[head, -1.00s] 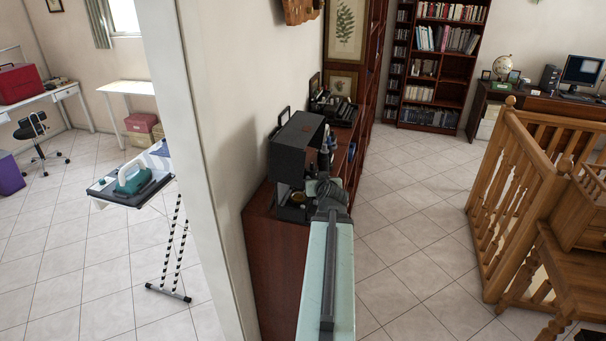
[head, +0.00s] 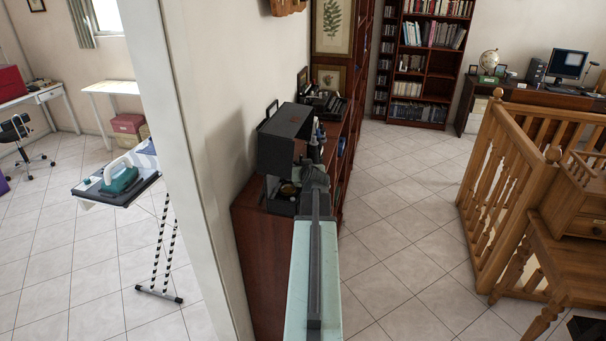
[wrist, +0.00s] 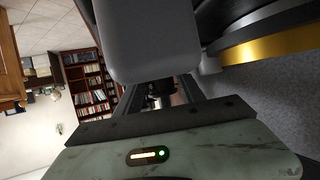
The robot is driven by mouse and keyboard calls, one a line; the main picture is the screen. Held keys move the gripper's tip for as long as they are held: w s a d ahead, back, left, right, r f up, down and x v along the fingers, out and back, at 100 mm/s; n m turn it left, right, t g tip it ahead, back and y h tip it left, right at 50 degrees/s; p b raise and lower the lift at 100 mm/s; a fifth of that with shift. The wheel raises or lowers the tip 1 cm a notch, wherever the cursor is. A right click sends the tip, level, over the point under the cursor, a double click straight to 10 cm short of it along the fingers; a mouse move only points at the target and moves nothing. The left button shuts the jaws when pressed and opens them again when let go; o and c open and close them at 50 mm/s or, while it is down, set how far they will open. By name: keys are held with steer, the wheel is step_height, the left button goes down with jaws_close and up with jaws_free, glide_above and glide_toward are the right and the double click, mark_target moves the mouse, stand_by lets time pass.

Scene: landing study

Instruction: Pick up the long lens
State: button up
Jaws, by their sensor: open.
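A dark round part with a gold ring (wrist: 265,45), which looks like the long lens, fills the upper right of the wrist view, very close. In the head view, a dark round item (head: 288,190) with a faint yellowish glint sits by the black case; I cannot tell for sure that it is the lens. My gripper (head: 314,178) is over the right part of the cabinet top, beside that item, at the end of my pale green arm. It is open, with nothing seen held. Its grey finger hides part of the wrist view.
The black case (head: 284,140) stands on the brown cabinet (head: 258,255), with slim bottles (head: 318,142) and a typewriter (head: 325,102) behind. A white wall edge (head: 190,170) is close on the left. A wooden railing (head: 500,190) stands right. The tiled floor between is clear.

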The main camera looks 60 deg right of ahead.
jaws_close()
stand_by(1.4)
